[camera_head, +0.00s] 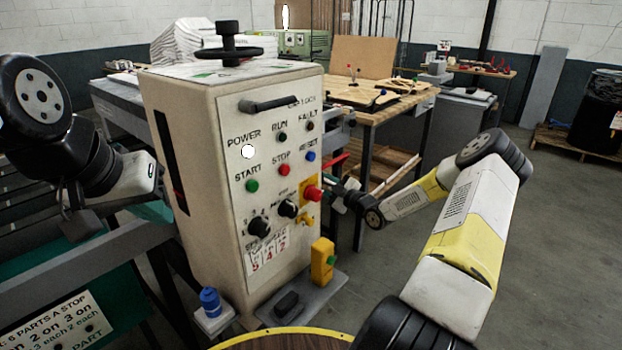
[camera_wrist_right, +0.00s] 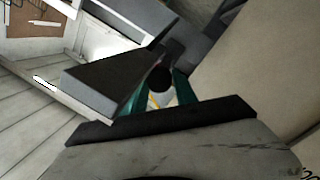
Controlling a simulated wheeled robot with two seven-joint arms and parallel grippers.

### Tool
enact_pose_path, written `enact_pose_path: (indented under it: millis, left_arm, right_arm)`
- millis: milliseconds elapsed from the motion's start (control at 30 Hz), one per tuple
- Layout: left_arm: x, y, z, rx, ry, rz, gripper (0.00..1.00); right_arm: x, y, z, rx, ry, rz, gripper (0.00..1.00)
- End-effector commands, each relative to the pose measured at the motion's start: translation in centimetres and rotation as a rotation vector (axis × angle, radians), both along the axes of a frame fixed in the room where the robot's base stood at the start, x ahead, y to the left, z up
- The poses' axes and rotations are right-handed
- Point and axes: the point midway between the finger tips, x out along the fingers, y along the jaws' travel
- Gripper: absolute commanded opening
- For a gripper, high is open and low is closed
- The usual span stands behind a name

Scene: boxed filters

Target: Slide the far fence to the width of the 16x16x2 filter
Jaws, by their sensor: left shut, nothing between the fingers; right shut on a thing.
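My right gripper (camera_head: 342,196) is at the right side of the control cabinet, partly hidden behind the cabinet's edge. In the right wrist view its teal fingers (camera_wrist_right: 158,92) are shut on a dark round knob (camera_wrist_right: 160,76), next to a dark grey block-like part (camera_wrist_right: 115,78). I cannot tell whether that part belongs to the far fence. My left gripper (camera_head: 77,215) is shut and empty at the left, above the green-and-grey machine frame. The far fence and the 16x16x2 filter cannot be made out in either view.
The control cabinet (camera_head: 200,95), with buttons and a red stop knob (camera_head: 312,193), fills the middle and hides much behind it. A wooden workbench (camera_head: 365,95) with tools stands behind it. A blue-capped item (camera_head: 210,301) stands at its foot. The floor at the right is open.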

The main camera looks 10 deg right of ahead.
Motion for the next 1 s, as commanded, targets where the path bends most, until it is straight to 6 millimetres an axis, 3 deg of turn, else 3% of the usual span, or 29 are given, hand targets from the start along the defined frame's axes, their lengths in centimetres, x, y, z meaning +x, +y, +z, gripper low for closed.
enact_pose_path:
  millis: [333,633,900,933,1000]
  left_arm:
    - [0.0,0.0,0.0,0.0,0.0,0.0,0.0]
    - [0.0,0.0,0.0,0.0,0.0,0.0,0.0]
    - [0.0,0.0,0.0,0.0,0.0,0.0,0.0]
    - [0.0,0.0,0.0,0.0,0.0,0.0,0.0]
    - [0.0,0.0,0.0,0.0,0.0,0.0,0.0]
  right_arm:
    - [-0.1,-0.2,0.1,0.0,-0.002,-0.001,0.0]
    - [-3.1,-2.6,0.1,-0.001,-0.002,-0.002,0.0]
    - [-3.3,-2.7,0.1,0.0,-0.002,-0.001,0.0]
    - [-3.3,-2.6,0.1,0.0,-0.002,-0.001,0.38]
    - [-3.3,-2.6,0.1,0.0,-0.002,-0.001,0.51]
